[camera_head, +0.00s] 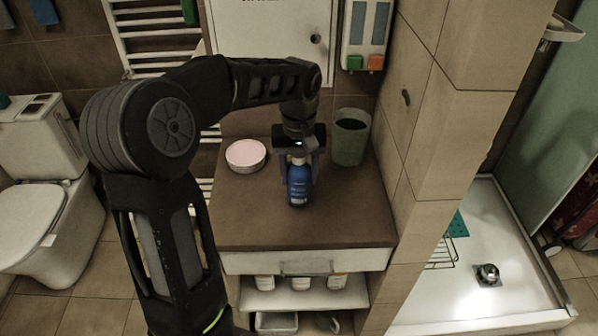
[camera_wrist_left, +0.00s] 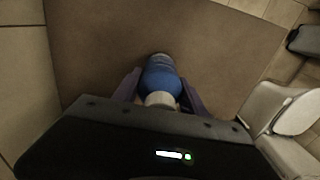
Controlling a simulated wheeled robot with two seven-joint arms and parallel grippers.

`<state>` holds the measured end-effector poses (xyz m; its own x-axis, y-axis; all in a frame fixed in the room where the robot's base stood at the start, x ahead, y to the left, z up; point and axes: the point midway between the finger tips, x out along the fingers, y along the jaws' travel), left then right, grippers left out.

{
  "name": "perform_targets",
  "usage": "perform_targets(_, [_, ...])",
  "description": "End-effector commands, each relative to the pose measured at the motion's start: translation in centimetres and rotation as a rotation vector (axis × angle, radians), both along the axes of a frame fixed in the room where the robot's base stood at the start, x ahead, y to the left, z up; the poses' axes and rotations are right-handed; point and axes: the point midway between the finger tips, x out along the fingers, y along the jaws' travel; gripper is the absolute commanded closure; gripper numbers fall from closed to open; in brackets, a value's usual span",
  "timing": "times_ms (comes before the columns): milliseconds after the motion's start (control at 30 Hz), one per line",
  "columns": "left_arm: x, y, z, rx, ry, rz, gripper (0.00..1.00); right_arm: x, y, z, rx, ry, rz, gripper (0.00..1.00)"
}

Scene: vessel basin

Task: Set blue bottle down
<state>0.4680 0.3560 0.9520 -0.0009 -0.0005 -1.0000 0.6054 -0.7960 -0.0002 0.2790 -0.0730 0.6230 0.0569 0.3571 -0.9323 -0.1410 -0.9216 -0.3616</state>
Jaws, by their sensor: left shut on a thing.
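The blue bottle (camera_head: 299,186) with a white top is upright over the brown top of the cabinet (camera_head: 340,215), near its middle. I cannot tell whether its base touches the surface. My left gripper (camera_head: 300,165) is shut on the bottle near its upper part. In the left wrist view the bottle (camera_wrist_left: 160,80) is between the two fingers of the left gripper (camera_wrist_left: 160,95), with the brown top below it. My right gripper is in neither view.
A round bowl with pink contents (camera_head: 246,154) stands left of the bottle. A greenish bin (camera_head: 350,138) stands at the back right. The front of the cabinet top is clear. A tiled wall (camera_head: 415,150) borders it on the right; a toilet (camera_head: 45,215) is far left.

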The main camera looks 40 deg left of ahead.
Motion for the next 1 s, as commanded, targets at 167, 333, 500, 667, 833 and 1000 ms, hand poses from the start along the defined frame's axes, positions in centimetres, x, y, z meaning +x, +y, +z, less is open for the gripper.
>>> perform_targets(167, [0.04,0.0,0.04,0.0,-0.001,0.0,1.0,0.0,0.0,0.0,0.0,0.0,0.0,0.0])
perform_targets(333, [0.03,-0.02,-0.36,0.0,-0.001,0.0,1.0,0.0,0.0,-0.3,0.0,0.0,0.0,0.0])
perform_targets(500, [0.01,-0.02,-0.29,0.0,0.0,0.0,0.38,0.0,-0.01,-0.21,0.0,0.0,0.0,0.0])
perform_targets(667, [0.01,-0.02,-0.28,0.0,0.0,0.0,0.29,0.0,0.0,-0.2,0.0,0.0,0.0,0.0])
perform_targets(833, [0.01,-0.02,-0.26,-0.001,-0.001,0.0,0.29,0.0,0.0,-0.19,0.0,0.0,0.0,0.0])
perform_targets(1000, [0.06,0.0,0.34,0.0,-0.002,0.0,0.29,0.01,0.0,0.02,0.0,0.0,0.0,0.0])
